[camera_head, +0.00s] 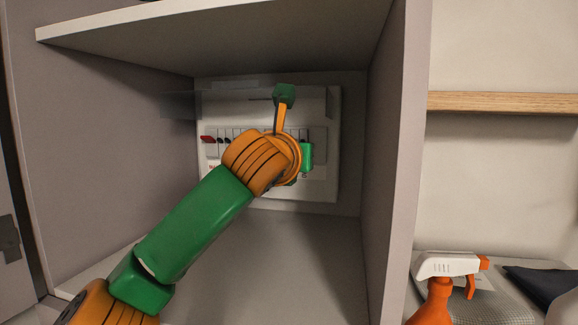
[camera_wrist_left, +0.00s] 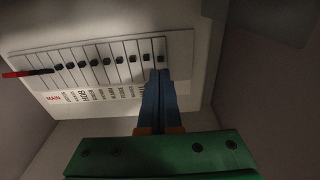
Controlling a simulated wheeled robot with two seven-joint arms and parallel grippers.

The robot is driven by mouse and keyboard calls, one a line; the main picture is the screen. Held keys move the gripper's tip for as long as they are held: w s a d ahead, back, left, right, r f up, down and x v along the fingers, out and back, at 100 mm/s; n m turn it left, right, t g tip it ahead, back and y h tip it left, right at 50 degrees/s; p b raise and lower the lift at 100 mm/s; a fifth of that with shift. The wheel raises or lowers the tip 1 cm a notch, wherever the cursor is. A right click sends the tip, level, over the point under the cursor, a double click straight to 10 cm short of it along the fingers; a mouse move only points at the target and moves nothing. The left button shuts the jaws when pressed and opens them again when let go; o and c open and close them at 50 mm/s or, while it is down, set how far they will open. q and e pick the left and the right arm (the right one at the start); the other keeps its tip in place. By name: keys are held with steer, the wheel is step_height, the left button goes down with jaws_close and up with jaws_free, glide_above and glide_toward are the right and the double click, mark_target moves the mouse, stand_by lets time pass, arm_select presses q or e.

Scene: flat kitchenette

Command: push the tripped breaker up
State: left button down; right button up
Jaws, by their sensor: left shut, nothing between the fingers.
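The breaker panel (camera_head: 322,187) is a white box on the back wall of an open cabinet. In the left wrist view the panel (camera_wrist_left: 180,50) shows a row of dark toggles (camera_wrist_left: 106,60) and a red main lever (camera_wrist_left: 27,73) at the left end. The dark toggles look level with each other; I cannot tell which is tripped. My left gripper (camera_wrist_left: 160,72) is shut and empty, its blue fingertips just below the rightmost visible toggle (camera_wrist_left: 160,57). Touching or not is unclear. My right gripper is not in view.
Cabinet side walls (camera_head: 120,130) and an upper shelf (camera_head: 230,40) enclose the panel. A translucent flap (camera_head: 180,104) stands out at the panel's upper left. A spray bottle (camera_head: 446,266) and a dark cloth (camera_head: 545,287) are outside, to the right. The cabinet floor looks clear.

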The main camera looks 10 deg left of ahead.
arm_select(q)
steer(key=s+a+b, duration=0.1)
steer(key=s+b, duration=0.3)
steer(key=s, duration=0.2)
steer(key=shift+a+b, duration=0.15)
steer(key=shift+b, duration=0.15)
steer(key=shift+s, duration=0.1)
